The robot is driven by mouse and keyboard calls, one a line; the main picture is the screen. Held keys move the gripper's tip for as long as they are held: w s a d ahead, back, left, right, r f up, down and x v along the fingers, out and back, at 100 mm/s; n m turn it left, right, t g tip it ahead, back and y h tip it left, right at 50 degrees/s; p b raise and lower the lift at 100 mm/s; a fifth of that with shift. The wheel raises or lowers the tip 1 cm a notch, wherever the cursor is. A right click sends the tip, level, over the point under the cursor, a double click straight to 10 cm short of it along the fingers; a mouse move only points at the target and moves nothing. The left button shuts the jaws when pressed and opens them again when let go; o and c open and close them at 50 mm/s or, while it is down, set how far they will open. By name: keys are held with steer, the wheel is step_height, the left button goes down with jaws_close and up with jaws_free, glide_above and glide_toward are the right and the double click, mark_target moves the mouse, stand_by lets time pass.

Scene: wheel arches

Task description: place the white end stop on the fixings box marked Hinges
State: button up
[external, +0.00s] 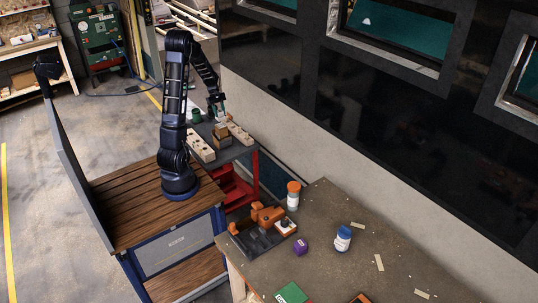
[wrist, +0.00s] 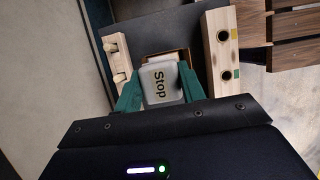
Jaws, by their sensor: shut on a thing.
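The white end stop (wrist: 163,84), a pale block with "Stop" on its face, is between the green fingers of my gripper (wrist: 160,88) in the wrist view. My gripper (external: 218,117) is shut on it, with a finger at each side. A brown cardboard box (external: 221,138) stands below my gripper on the dark table in the external view. Part of its edge shows behind the end stop in the wrist view (wrist: 184,53). The marking on the box cannot be read. I cannot tell whether the end stop touches the box.
A wooden block with round holes (wrist: 222,46) and one with pegs (wrist: 117,59) flank the box. A green round item (external: 196,115) stands at the small table's back left. The wall is close on the right. A workbench (external: 340,275) with jars and tools is nearer the camera.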

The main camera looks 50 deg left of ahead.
steer(key=shift+f, duration=2.2)
steer(key=o, duration=1)
steer(key=shift+f, duration=0.1)
steer(key=v, duration=1.2)
steer(key=d+r+m+y, duration=0.1)
steer(key=d+r+m, duration=0.3)
steer(key=d+r, duration=0.45)
steer(key=s+d+r+m+t+y, duration=0.1)
steer(key=s+d+r+m, duration=0.1)
steer(key=s+d+m, duration=0.2)
steer(key=s+d+r+m+t+y, duration=0.1)
steer(key=s+d+m, duration=0.4)
steer(key=d, duration=0.8)
steer(key=s+d+r+m+t+y, duration=0.1)
steer(key=s+d+r+m+t, duration=0.1)
steer(key=s+d+m, duration=0.3)
steer(key=shift+s+d+r+t, duration=0.2)
steer(key=shift+s+d, duration=0.7)
steer(key=shift+s, duration=0.3)
steer(key=shift+s+d+r+t, duration=0.1)
steer(key=shift+s+d+r, duration=0.1)
steer(key=shift+s+d, duration=0.85)
